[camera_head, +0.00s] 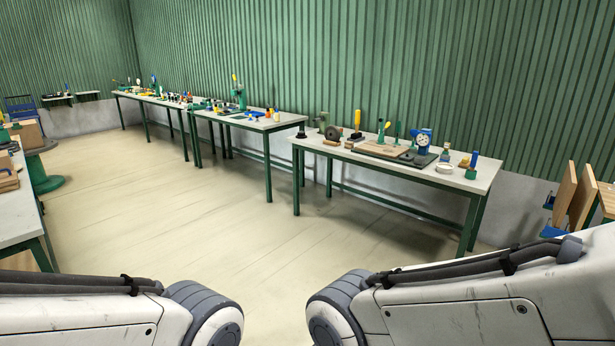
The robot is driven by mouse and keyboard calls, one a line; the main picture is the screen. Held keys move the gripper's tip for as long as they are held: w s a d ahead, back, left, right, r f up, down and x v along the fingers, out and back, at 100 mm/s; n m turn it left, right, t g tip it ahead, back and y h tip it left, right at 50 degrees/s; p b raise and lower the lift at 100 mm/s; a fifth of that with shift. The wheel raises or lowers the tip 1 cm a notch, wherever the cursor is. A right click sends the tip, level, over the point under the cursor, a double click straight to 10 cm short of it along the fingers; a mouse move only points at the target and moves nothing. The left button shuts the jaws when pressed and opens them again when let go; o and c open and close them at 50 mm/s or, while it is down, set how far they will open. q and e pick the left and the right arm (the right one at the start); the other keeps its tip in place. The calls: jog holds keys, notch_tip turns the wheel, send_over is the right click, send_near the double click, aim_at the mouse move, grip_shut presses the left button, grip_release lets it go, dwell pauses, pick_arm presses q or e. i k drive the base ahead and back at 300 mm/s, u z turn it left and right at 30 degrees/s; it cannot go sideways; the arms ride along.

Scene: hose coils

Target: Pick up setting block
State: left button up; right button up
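I cannot make out which thing is the setting block. Small tools and parts stand on the nearest table (463,185) along the green wall, among them a brown board (383,150), a blue dial gauge (424,138), a yellow-handled tool (357,121) and a white ring-shaped dish (444,168). They are too small to tell apart fully. My two white arms cross the bottom of the head view, well short of that table. Neither gripper shows in the frame.
Two more tables (283,122) with small items line the wall further left. Wooden boards (566,194) stand at the right edge. The pale floor (190,215) between is clear.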

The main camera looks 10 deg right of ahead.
aim_at(444, 159)
jog(key=u, duration=0.25)
jog(key=i, duration=2.35)
jog(key=z, duration=0.15)
jog(key=i, duration=2.2)
jog(key=z, duration=1.2)
jog(key=i, duration=1.5)
jog(key=z, duration=0.7)
jog(key=i, duration=0.55)
jog(key=u, duration=0.05)
